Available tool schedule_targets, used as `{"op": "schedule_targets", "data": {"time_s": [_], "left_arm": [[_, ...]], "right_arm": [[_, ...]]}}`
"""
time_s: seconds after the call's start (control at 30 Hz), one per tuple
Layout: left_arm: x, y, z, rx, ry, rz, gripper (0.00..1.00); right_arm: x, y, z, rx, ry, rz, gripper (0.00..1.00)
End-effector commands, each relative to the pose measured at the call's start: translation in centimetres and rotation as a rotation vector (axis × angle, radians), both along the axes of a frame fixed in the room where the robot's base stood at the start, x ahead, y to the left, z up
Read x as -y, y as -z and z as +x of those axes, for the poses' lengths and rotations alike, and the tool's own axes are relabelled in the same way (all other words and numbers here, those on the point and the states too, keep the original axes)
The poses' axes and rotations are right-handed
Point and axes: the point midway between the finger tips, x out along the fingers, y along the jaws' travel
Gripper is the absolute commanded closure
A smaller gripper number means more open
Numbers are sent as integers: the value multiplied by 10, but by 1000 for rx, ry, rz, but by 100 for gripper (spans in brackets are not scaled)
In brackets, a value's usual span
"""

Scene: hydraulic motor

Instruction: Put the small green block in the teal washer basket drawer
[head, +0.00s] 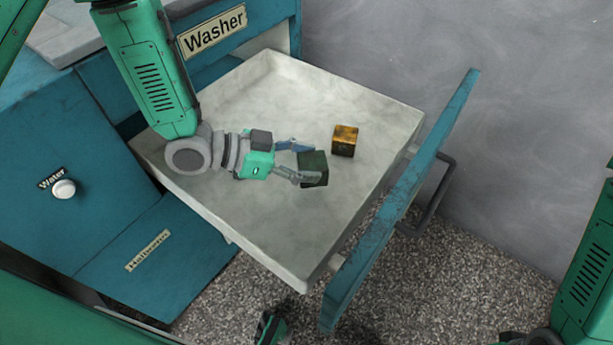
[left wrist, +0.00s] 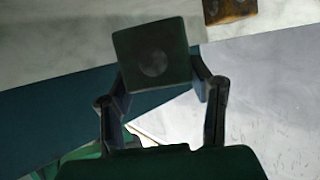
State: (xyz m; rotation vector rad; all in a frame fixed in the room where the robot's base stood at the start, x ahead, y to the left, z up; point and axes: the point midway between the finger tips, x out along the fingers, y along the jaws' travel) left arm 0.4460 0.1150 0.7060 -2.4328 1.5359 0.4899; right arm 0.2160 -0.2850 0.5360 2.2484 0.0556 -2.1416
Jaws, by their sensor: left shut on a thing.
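The small dark green block (head: 313,169) is between the fingers of my left gripper (head: 305,163), which is shut on it. The gripper and block are over the inside of the open washer drawer (head: 235,110); I cannot tell whether the block touches its floor. In the left wrist view the dark green block (left wrist: 153,54) sits at the fingertips of my left gripper (left wrist: 160,85). The drawer has a pale grey basket and a teal front panel (head: 400,200).
A brown-gold block (head: 345,141) lies in the drawer, right of and beyond the green block. The teal washer body (head: 75,165) with a white water knob (head: 63,189) stands at left. A grey wall (head: 520,110) is behind. The basket floor is otherwise mostly clear.

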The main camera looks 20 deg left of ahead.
Motion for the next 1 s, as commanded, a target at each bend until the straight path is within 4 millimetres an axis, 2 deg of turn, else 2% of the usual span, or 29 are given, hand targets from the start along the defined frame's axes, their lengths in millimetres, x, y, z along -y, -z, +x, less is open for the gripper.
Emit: {"op": "schedule_targets", "data": {"time_s": [0.03, 0.23, 0.43, 0.77, 0.8, 0.83, 0.87, 1.0], "left_arm": [[-2, 8, 0, 1, -3, -4, 99], [-5, 22, 1, 2, -3, -7, 99], [-2, 49, 0, 1, -3, -4, 99], [-1, 51, 1, 2, -3, -4, 99], [-2, 53, 0, 1, -4, -3, 50], [-3, 53, 0, 1, -4, -3, 39], [-3, 52, 0, 1, -4, -3, 32], [-4, 52, 0, 0, -4, -4, 32]], "right_arm": [[0, 4, 0, 0, 0, 0, 60], [0, 8, 0, 0, 0, 0, 60], [-1, 19, 0, 0, -1, 1, 60], [0, 19, 0, 0, 0, 0, 60], [0, 19, 0, 0, 0, 0, 60], [0, 19, 0, 0, 0, 0, 60], [0, 19, 0, 0, 0, 0, 60], [0, 19, 0, 0, 0, 0, 60]]}}
